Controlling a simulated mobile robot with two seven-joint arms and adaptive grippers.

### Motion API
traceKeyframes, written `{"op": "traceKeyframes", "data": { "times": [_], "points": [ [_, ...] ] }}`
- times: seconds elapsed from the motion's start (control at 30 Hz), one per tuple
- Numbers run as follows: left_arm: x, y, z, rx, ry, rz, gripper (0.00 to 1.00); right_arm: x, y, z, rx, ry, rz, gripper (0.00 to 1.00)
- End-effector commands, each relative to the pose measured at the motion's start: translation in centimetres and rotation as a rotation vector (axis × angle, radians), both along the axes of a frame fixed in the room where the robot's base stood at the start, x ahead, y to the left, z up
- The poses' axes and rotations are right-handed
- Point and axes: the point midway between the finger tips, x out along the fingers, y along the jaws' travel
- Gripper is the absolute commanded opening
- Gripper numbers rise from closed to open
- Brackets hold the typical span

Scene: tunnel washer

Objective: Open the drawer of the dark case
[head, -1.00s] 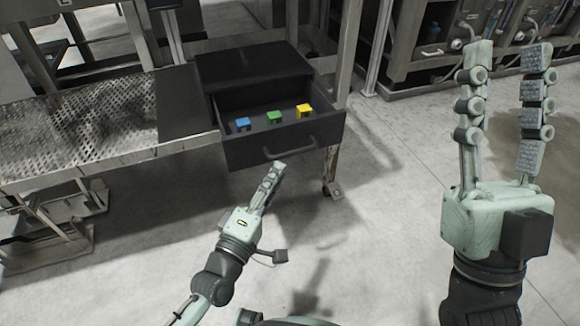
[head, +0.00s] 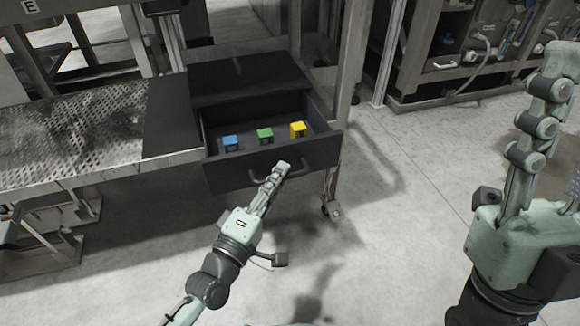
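The dark case (head: 245,78) stands at the end of the metal bench. Its drawer (head: 225,172) is pulled well out towards me, with blue (head: 230,142), green (head: 265,135) and yellow (head: 298,130) small blocks in a row inside. The bar handle (head: 308,170) is on the drawer front. My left gripper (head: 283,168) has its fingertips at the handle and covers its middle. Its fingers overlap from this side, so I cannot tell whether they grip the bar. My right gripper (head: 562,85) is raised at the right edge, one finger cut off, open and apart from the case.
The perforated metal bench (head: 80,130) adjoins the case on the left. A frame leg with a caster (head: 331,207) stands just right of the drawer. Machinery (head: 470,55) lines the back right. The floor (head: 400,230) between the arms is clear.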

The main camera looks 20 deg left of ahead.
Motion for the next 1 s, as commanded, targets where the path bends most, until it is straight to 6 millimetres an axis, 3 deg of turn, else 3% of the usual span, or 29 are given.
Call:
{"op": "traceKeyframes", "data": {
  "times": [0.33, 0.5, 0.87, 1.0],
  "points": [
    [-0.1, 0.1, 0.0, 0.0, 0.001, 0.0, 0.19, -0.1, -0.1, 0.1, 0.003, -0.008, -0.001, 0.4],
    [-0.1, 0.1, 0.0, 0.0, 0.0, 0.0, 0.0, -0.1, -0.1, 0.0, 0.003, -0.006, -0.001, 0.4],
    [-0.1, 0.1, 0.1, 0.0, 0.0, 0.0, 0.0, -0.1, -0.1, 0.0, 0.003, -0.004, -0.002, 0.4],
    [0.9, 0.7, 0.2, 0.001, -0.001, -0.002, 0.0, 0.4, 0.1, 0.0, -0.006, 0.027, -0.001, 0.4]
  ]
}}
